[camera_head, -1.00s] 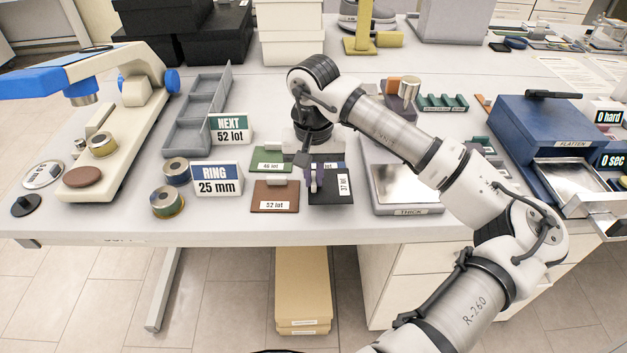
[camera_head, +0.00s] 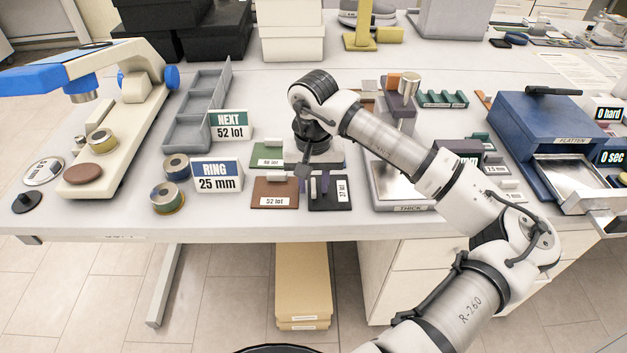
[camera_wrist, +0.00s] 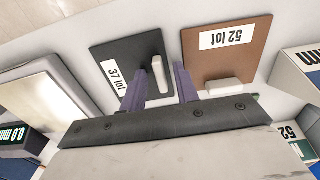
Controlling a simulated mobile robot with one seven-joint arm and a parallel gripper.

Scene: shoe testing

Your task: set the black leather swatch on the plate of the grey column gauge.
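The black leather swatch (camera_head: 330,201), labelled 37 lot, lies flat on the table right of a brown one. In the wrist view the black swatch (camera_wrist: 118,55) has a pale upright tab (camera_wrist: 160,75). My gripper (camera_wrist: 159,88) is open, its two purple fingers spread with the tab between them and a gap on each side. In the head view my gripper (camera_head: 316,186) is over the swatch's far part. The column gauge's bright plate (camera_head: 392,183), marked THICK, is to the right and looks bare; my arm covers part of the gauge.
The brown swatch (camera_head: 275,193), labelled 52 lot, lies close beside, with a green swatch (camera_head: 267,153) behind it. A RING 25 mm sign (camera_head: 217,176) stands to the left. A blue flattening press (camera_head: 545,135) is at the right. The table's front edge is near.

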